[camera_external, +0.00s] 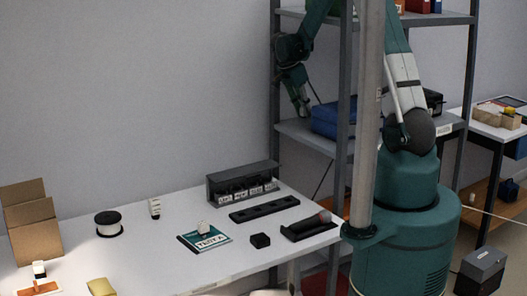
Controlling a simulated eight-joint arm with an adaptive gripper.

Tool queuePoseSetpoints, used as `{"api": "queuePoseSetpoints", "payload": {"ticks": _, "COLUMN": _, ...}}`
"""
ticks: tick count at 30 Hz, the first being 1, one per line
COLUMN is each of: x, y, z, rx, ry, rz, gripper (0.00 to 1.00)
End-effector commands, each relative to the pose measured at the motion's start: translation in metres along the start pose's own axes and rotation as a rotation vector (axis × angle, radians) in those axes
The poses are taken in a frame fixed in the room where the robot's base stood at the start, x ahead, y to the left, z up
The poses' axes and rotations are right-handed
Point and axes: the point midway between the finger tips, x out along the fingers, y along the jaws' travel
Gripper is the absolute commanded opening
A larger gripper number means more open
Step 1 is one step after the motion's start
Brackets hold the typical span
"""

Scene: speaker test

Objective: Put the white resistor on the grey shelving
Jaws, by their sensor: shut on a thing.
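My gripper (303,112) is in the upper middle, pointing down by the left side of the grey shelving (307,134), close above the left end of its middle shelf board. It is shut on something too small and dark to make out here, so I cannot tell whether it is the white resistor. Whether the held thing touches the board cannot be told. On the table, a small white block (203,227) sits on a teal-and-white card (207,239), and a small white striped piece (155,208) stands upright further left.
A blue box (326,120) lies on the same shelf board, right of my gripper. A shelving post (346,100) and a thick grey pole (368,110) stand nearby.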

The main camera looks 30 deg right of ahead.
Motion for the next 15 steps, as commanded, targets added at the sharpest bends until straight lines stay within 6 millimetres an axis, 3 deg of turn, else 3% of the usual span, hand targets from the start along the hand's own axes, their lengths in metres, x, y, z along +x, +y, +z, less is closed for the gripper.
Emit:
{"api": "queuePoseSetpoints", "payload": {"ticks": 6, "x": 0.017, "y": 0.000, "z": 0.007, "rx": 0.000, "ry": 0.000, "rz": 0.000, "gripper": 0.02}}
{"api": "queuePoseSetpoints", "payload": {"ticks": 15, "x": 0.019, "y": 0.000, "z": 0.008, "rx": 0.000, "ry": 0.000, "rz": 0.000, "gripper": 0.02}}
